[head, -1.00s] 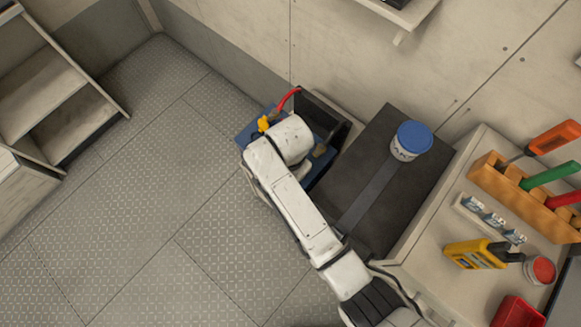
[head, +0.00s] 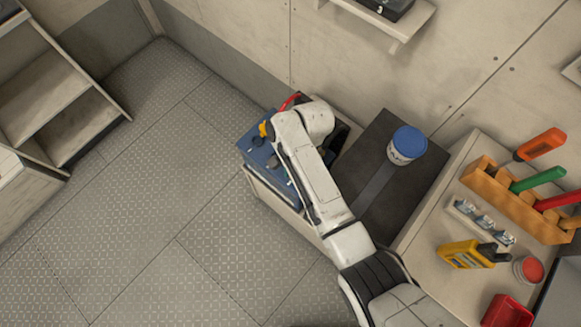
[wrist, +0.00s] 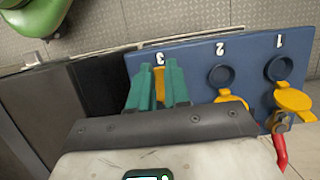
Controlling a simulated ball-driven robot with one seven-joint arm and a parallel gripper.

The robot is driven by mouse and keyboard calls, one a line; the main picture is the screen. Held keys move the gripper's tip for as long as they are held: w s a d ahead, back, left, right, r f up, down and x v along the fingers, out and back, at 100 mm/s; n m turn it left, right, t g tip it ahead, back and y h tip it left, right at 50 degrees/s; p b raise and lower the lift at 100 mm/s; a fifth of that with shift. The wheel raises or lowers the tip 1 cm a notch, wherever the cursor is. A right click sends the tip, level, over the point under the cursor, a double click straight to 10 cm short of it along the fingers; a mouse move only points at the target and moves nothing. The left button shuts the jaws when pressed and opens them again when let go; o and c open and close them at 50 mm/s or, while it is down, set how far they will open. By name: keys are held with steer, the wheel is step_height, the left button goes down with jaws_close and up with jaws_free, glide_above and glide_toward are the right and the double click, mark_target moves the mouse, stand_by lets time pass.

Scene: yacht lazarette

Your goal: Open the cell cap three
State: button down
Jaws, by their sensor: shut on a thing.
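The blue battery top (wrist: 202,60) carries the numbers 1, 2 and 3, which appear upside down in the wrist view. My gripper (wrist: 159,70) has green fingers, shut on the yellow cell cap three (wrist: 160,84) beside the number 3; the fingers hide much of it and its opening. The yellow cap two (wrist: 231,99) and cap one (wrist: 294,101) are swung back beside their dark round openings. In the head view the blue battery (head: 258,157) shows left of my arm, which covers its right part and the gripper.
A red cable (wrist: 278,150) rises from a terminal near cap one. A black surface (head: 362,165) with a blue-lidded tub (head: 406,146) lies right of the battery. Farther right, a bench holds a tool rack (head: 515,201) and a yellow meter (head: 466,254). Open floor lies left.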

steer(key=shift+w+d+r+g+y+b, duration=0.2)
steer(key=shift+w+d+g+y, duration=0.15)
steer(key=shift+w+g+y, duration=0.15)
steer(key=shift+w+d+r+g+y+b, duration=0.15)
steer(key=shift+w+d+g+y, duration=0.15)
steer(key=shift+w+g+y, duration=0.15)
steer(key=g+y+b, duration=0.1)
steer(key=b, duration=0.1)
steer(key=w+d+g+y+b, duration=0.1)
steer(key=g+b, duration=0.1)
steer(key=shift+w, duration=0.1)
steer(key=g+b, duration=0.1)
steer(key=b, duration=0.1)
steer(key=y+b, duration=0.1)
steer(key=b, duration=0.1)
steer(key=shift+w+d+g+y, duration=0.25)
steer(key=shift+w+d+g, duration=0.1)
steer(key=g+b, duration=0.1)
steer(key=b, duration=0.3)
steer(key=shift+a+y, duration=0.15)
steer(key=shift+y, duration=0.15)
steer(key=shift+w+d+r+b, duration=0.15)
steer(key=shift+w+d+b, duration=0.05)
steer(key=shift+b, duration=0.7)
steer(key=shift+w+d+r+g+y, duration=0.1)
steer(key=shift+d+g+y, duration=0.2)
steer(key=c, duration=1.1)
jaws_free()
steer(key=shift+r, duration=0.1)
